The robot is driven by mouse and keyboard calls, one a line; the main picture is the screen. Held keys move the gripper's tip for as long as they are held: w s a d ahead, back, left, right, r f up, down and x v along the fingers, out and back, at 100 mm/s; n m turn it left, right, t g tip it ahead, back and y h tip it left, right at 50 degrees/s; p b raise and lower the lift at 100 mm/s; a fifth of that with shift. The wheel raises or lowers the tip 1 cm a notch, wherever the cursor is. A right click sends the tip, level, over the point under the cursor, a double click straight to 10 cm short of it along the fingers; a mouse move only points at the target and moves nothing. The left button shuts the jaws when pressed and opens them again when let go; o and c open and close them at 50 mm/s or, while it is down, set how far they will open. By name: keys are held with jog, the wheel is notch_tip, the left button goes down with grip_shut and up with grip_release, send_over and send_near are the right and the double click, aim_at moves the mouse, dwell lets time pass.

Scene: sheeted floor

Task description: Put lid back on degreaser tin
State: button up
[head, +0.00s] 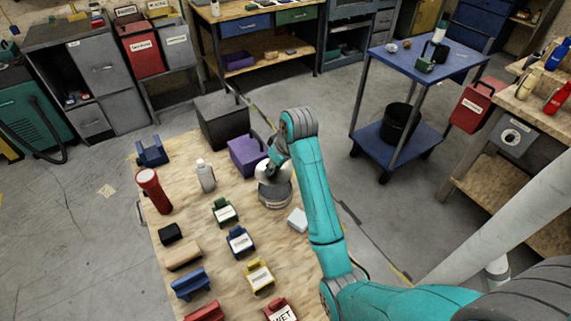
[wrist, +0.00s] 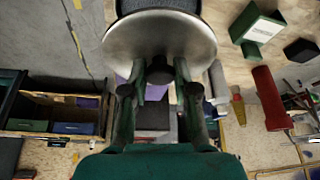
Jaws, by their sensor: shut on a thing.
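The degreaser tin (head: 275,197) is a squat grey round can standing on the plywood sheet, just below my gripper. The lid is a pale metal disc (wrist: 160,37) with a dark knob (wrist: 163,70). My gripper (head: 273,163) is shut on the lid, its fingers at the knob in the wrist view (wrist: 160,88). In the head view the lid (head: 264,174) appears over the tin's top, partly hidden by my gripper. Part of the tin shows behind the lid in the wrist view (wrist: 158,5). I cannot tell whether the lid touches the rim.
A purple bin (head: 246,155) and a dark grey box (head: 220,121) stand behind the tin. A white block (head: 297,219) lies close in front. A white bottle (head: 206,176), a red flashlight (head: 154,190) and several labelled holders are on the sheet. A blue cart (head: 420,62) stands right.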

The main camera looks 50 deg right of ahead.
jog(key=shift+f, duration=3.1)
jog(key=shift+f, duration=0.15)
jog(key=o, duration=1.6)
jog(key=shift+s, duration=0.1)
jog(key=shift+c, duration=0.2)
jog(key=shift+r, duration=3.55)
